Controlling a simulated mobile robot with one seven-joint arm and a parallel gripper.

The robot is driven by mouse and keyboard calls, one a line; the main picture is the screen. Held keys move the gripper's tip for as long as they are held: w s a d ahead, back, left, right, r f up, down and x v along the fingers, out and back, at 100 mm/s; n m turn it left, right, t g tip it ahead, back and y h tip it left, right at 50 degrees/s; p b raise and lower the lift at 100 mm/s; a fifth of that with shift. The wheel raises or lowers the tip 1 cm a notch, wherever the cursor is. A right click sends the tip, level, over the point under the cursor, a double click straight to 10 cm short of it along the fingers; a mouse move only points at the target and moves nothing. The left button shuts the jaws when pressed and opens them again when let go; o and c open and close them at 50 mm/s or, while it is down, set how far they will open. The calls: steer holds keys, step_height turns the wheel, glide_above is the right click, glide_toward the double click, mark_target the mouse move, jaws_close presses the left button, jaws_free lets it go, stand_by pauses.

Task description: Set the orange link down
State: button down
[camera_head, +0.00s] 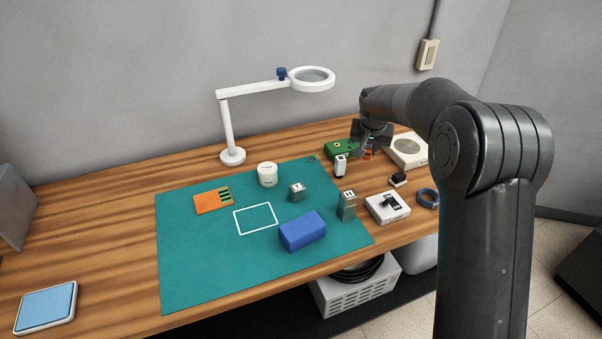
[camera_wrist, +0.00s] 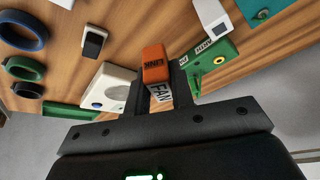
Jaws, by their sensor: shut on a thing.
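The orange link (camera_wrist: 154,62) is a small block with dark lettering on its end. It sits between the two dark fingers of my gripper (camera_wrist: 160,85) in the wrist view, and the jaws are shut on it. In the head view my gripper (camera_head: 372,137) points down over the back right of the wooden table (camera_head: 110,210), with a bit of the orange link (camera_head: 368,154) showing below the fingers. A white face lettered "FAN" shows between the fingers in the wrist view. I cannot tell whether the link touches anything below.
A green block (camera_head: 338,148) and white block (camera_head: 340,166) stand close left of my gripper. A white square unit (camera_head: 408,153) with a round opening lies right. A black-and-white piece (camera_head: 398,180) and blue ring (camera_head: 428,199) lie nearer. The teal mat's (camera_head: 190,265) front left is clear.

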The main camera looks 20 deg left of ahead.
steer(key=s+a+r+n+g+y, duration=0.1)
steer(key=s+a+r+n+y, duration=0.1)
steer(key=s+a+n, duration=0.4)
steer(key=n, duration=0.1)
glide_above(298, 171)
steer(key=s+d, duration=0.1)
step_height(298, 171, down, 7)
steer(key=shift+d+f, duration=0.1)
steer(key=shift+f, duration=2.1)
steer(key=shift+f, duration=0.1)
steer(key=c, duration=1.3)
jaws_free()
steer(key=shift+o, duration=0.2)
steer(key=v, duration=1.2)
steer(key=shift+w+d, duration=0.2)
